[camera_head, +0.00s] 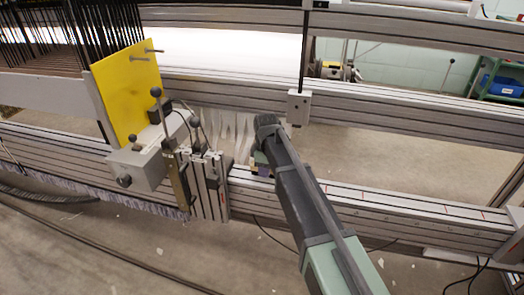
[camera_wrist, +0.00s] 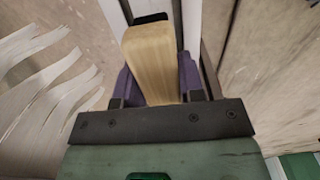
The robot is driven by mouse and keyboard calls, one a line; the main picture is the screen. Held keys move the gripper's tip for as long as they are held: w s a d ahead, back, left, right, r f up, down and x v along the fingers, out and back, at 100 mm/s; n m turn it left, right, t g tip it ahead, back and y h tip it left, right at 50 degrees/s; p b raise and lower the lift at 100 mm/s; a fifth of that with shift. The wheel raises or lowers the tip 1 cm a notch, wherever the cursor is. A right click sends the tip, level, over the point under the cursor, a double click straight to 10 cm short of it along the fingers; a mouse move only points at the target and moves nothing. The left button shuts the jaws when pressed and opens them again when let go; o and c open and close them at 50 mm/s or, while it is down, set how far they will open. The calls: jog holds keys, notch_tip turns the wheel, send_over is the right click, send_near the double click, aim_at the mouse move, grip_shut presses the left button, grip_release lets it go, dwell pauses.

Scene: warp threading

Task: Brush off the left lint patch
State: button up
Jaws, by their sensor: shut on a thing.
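My gripper (camera_wrist: 157,78) is shut on a pale wooden brush handle (camera_wrist: 150,50), with a purple finger on each side of it. A small dark part shows at the handle's far end; bristles cannot be made out. In the head view my gripper (camera_head: 261,160) is at the grey rail, just right of the hanging white threads (camera_head: 232,128), and my arm hides most of the brush. White thread strands (camera_wrist: 40,80) fan out left of the gripper in the wrist view. I cannot make out the left lint patch in either view.
A grey clamp unit with levers and knobs (camera_head: 140,165) and a yellow plate (camera_head: 127,88) stand left of my gripper. A small grey box on a rod (camera_head: 299,106) hangs close behind it. The slotted rail (camera_head: 400,215) runs clear to the right.

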jog(key=shift+d+r+p, duration=0.1)
jog(key=shift+r+p, duration=2.75)
jog(key=shift+r, duration=0.45)
jog(key=shift+d+f, duration=0.1)
